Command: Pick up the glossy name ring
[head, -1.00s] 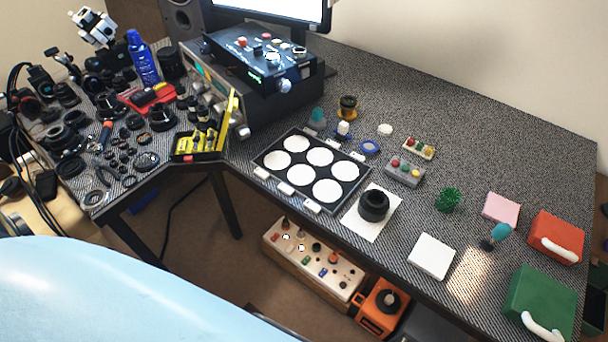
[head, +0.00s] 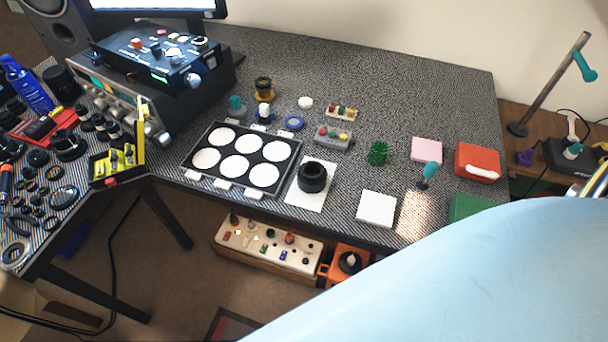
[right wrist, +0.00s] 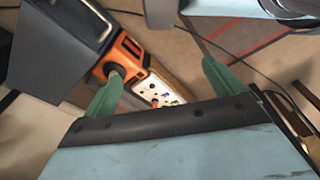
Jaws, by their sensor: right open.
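A black lens (head: 312,177) stands on a white sheet (head: 301,203) near the front edge of the table. I cannot pick out a glossy name ring for certain; the lens is too small in the head view to tell its front parts apart. My right gripper (right wrist: 161,68) is open and empty in the right wrist view, its two green fingers wide apart over the floor area, away from the lens. My left gripper is not in view.
A black tray with white round pads (head: 240,158) lies left of the lens. A blue ring (head: 293,122), a grey button box (head: 333,138), a green brush-like piece (head: 378,153) and a white block (head: 376,208) are nearby. An orange box (right wrist: 124,58) is below the table.

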